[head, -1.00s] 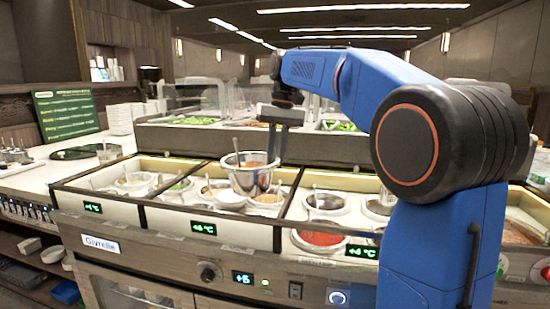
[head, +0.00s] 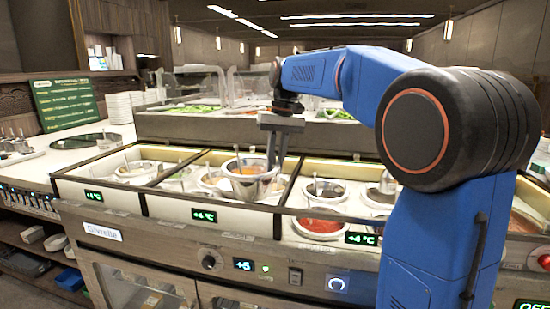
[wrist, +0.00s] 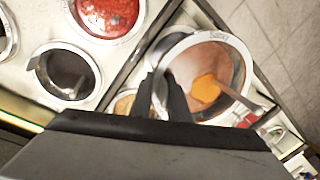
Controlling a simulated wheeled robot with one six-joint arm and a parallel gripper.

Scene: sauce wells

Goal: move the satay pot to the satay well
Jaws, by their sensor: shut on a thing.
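The satay pot (head: 250,184) is a shiny metal pot of orange-brown sauce with a ladle or spoon in it. My gripper (head: 274,164) is shut on its right rim in the head view. The pot hangs roughly upright over the front of the middle compartment, and the wells right beneath it are hidden. In the wrist view the pot (wrist: 240,70) shows from above, with my gripper's fingers (wrist: 160,98) at its edge. I cannot tell which well is the satay well.
To the right, a red sauce pot (head: 320,224) and a dark sauce pot (head: 325,191) sit in the neighbouring compartment. Dividers and the counter's front edge (head: 236,218) lie close to the held pot. A raised salad counter (head: 200,128) with clear guards stands behind.

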